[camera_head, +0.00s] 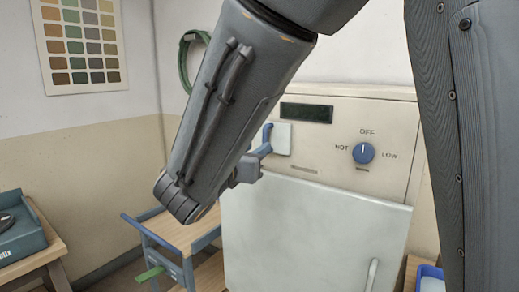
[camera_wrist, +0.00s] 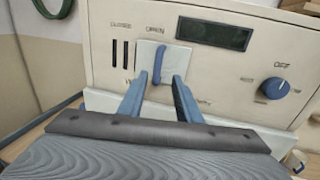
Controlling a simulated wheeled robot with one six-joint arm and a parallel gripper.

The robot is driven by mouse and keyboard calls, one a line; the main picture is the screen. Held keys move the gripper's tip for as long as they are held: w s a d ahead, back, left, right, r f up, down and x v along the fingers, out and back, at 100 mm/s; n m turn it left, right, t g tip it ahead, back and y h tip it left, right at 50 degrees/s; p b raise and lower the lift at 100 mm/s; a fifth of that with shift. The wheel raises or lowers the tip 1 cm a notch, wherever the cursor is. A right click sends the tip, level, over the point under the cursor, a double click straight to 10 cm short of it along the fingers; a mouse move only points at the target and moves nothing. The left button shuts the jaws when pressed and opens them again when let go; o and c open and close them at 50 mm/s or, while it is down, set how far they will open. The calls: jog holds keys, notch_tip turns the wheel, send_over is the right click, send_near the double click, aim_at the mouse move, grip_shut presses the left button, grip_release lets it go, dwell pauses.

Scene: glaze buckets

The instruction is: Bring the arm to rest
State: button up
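My gripper (camera_wrist: 159,79) is open in the wrist view. Its two blue fingers are spread apart, with the lower end of a blue handle (camera_wrist: 158,63) showing in the gap between their tips. I cannot tell whether the handle is between the fingers or just beyond them. The handle sits upright on a white plate (camera_wrist: 148,56) on the cream panel of a kiln-like cabinet (camera_head: 383,119). In the head view, my gripper (camera_head: 264,150) is close to that handle (camera_head: 267,132) and largely hidden by my arm.
A blue knob (camera_head: 363,153) marked HOT, OFF and LOW points up, beside a dark display (camera_head: 306,113). A wooden-topped blue cart (camera_head: 185,233) stands left of the cabinet. A table with a dark blue box (camera_head: 20,240) is far left; a blue bin (camera_head: 431,281) is lower right.

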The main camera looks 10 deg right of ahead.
jog(key=shift+v, duration=0.75)
jog(key=s+d+f+m+g+y, duration=0.1)
jog(key=s+d+f+m+g, duration=0.45)
jog(key=f, duration=0.35)
jog(key=s+d+f+m+g+y, duration=0.1)
jog(key=s+d+f+m+g, duration=0.45)
jog(key=f, duration=0.25)
jog(key=s+a+f+m+g+y, duration=0.1)
jog(key=s+a+f+m+y, duration=0.1)
jog(key=m, duration=0.6)
jog(key=s+a+f+m+g+y, duration=0.1)
jog(key=s+a+f+m+y, duration=0.2)
jog(key=f+m+y, duration=0.3)
notch_tip(320, 180, down, 3)
jog(key=s+m, duration=0.1)
jog(key=m, duration=0.2)
jog(key=shift+s+m+y, duration=0.2)
jog(key=shift+m+y, duration=0.1)
jog(key=shift+y, duration=0.1)
jog(key=shift+o, duration=0.2)
